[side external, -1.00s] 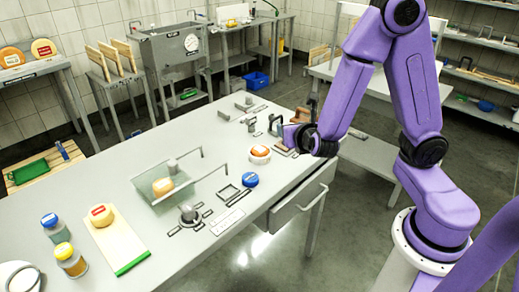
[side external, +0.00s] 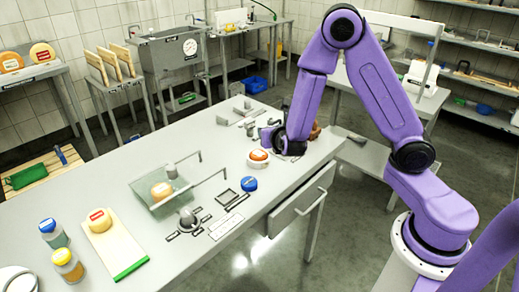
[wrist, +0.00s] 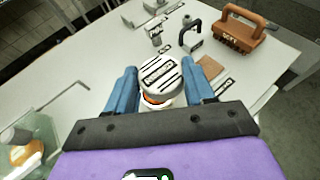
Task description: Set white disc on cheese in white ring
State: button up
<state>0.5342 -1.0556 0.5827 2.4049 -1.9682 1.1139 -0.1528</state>
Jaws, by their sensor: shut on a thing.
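In the wrist view, my gripper (wrist: 160,84) has its two blue fingers on either side of a white disc (wrist: 161,72) with dark stripes and a label, and is shut on it. Below the near edge of the disc, a bit of the orange cheese (wrist: 154,99) and the pale ring (wrist: 160,104) show; the disc hides most of them. In the side view, the orange cheese (side external: 259,154) sits in the white ring (side external: 256,164) on the table, with my gripper (side external: 268,138) just behind it. The disc cannot be made out there. I cannot tell whether disc and cheese touch.
A brown brush (wrist: 240,28) and a dark-handled tool (wrist: 190,32) stand beyond the gripper. The table's front edge is close by.

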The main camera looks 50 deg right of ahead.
send_over(259, 156)
notch_tip(259, 156, down, 6)
jog(key=shift+f, duration=0.15)
jog(key=shift+s+f, duration=0.1)
jog(key=shift+f, duration=1.3)
jog(key=shift+f, duration=0.1)
jog(key=o, duration=1)
